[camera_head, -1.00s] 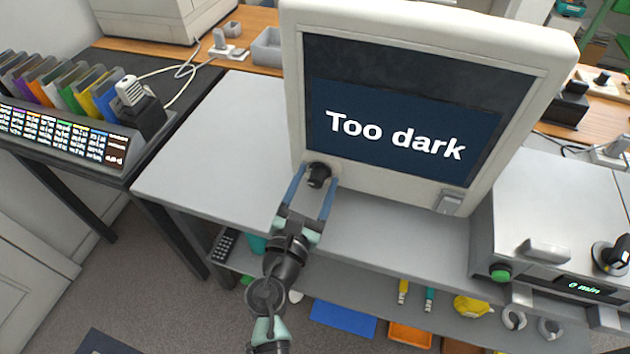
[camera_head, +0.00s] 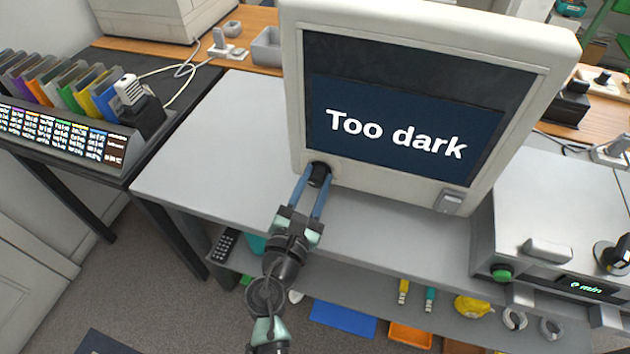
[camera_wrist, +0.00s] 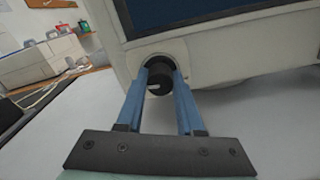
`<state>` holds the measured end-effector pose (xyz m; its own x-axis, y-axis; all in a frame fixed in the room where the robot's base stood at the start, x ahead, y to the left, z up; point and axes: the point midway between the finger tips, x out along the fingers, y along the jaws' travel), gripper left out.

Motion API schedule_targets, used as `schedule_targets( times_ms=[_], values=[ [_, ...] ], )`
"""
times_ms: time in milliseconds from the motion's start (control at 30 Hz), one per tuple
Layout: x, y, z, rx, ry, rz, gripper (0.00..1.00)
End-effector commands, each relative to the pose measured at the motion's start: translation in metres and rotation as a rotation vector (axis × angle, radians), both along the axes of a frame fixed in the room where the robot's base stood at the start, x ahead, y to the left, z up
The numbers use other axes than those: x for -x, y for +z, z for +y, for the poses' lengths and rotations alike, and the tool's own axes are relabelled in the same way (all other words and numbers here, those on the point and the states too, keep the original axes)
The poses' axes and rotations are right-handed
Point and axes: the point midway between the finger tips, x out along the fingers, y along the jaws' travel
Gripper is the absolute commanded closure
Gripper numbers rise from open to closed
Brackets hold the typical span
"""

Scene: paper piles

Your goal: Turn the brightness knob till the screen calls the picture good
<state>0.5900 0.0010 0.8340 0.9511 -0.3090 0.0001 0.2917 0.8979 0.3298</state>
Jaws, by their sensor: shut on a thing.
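The screen (camera_head: 405,135) is a cream-framed monitor on the grey table, with "Too dark" in white on dark blue. The brightness knob (camera_head: 319,174) is black and round, low on the left of the monitor's front. In the wrist view the knob (camera_wrist: 159,84) shows a pale mark on its face pointing left. My gripper (camera_head: 317,180) has its two blue fingers shut on the knob, one on each side. The fingers hide the knob's sides in the wrist view.
A pale switch (camera_head: 450,201) sits at the monitor's lower right. A silver appliance with a green button (camera_head: 502,273) stands to the right. The grey tabletop (camera_head: 225,130) left of the monitor is clear. A shelf below holds several small items.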

Motion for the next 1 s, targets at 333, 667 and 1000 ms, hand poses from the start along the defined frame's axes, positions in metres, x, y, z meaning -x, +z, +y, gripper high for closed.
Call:
schedule_targets(
  times_ms=[333,667,1000],
  values=[
    [0.0003,-0.0032,0.0005,-0.259,0.001,-0.086,1.00],
    [0.0002,-0.0034,0.0006,-0.555,0.001,-0.181,1.00],
    [0.0003,-0.0025,0.0005,-0.795,-0.001,-0.257,1.00]
  ],
)
